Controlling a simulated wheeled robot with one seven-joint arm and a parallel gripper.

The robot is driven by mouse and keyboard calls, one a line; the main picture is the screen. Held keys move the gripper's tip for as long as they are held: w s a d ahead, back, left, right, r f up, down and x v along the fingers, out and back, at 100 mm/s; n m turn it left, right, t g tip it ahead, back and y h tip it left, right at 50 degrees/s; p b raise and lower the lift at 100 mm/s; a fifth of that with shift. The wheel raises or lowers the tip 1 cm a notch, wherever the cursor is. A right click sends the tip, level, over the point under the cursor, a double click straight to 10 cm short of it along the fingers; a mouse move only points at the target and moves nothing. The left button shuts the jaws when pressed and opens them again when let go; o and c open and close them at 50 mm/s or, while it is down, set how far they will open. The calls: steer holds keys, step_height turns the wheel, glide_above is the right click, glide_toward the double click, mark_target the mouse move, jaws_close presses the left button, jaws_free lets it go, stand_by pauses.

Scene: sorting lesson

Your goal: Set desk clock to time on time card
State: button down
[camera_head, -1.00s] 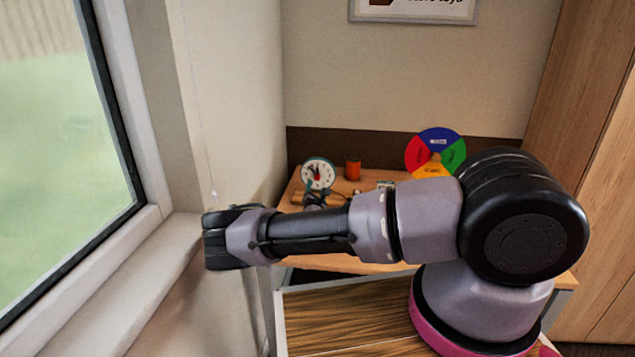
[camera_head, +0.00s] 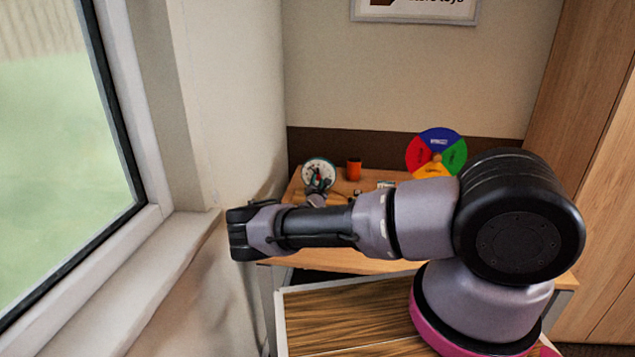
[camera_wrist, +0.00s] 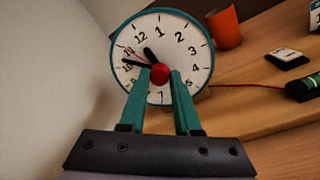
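The desk clock (camera_wrist: 190,62) has a white face and teal rim and stands at the back left of the desk; it also shows in the head view (camera_head: 318,171). A red knob (camera_wrist: 160,75) sits at its centre. In the wrist view, a short black hand points near 12, a longer black one near 10, and a thin red one near 11. My gripper (camera_wrist: 160,80) has its teal fingertips on both sides of the knob, seemingly closed on it. The fingers hide the lower numerals. I cannot make out a readable time card.
An orange cup (camera_head: 354,170) stands right of the clock. A small white-and-black block (camera_wrist: 288,58) and a dark green item with a red cord (camera_wrist: 302,88) lie further right. A coloured wheel (camera_head: 420,155) stands behind my arm. The wall and window sill are close on the left.

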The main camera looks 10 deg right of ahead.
steer(key=shift+n, duration=0.3)
steer(key=n, duration=0.3)
steer(key=shift+r, duration=0.1)
steer(key=n, duration=0.4)
steer(key=shift+g, duration=0.4)
steer(key=n, duration=0.3)
steer(key=shift+a, duration=0.1)
steer(key=shift+n+g+h, duration=0.3)
steer(key=shift+n+h, duration=0.2)
steer(key=shift+n, duration=1.3)
steer(key=c, duration=0.6)
jaws_free()
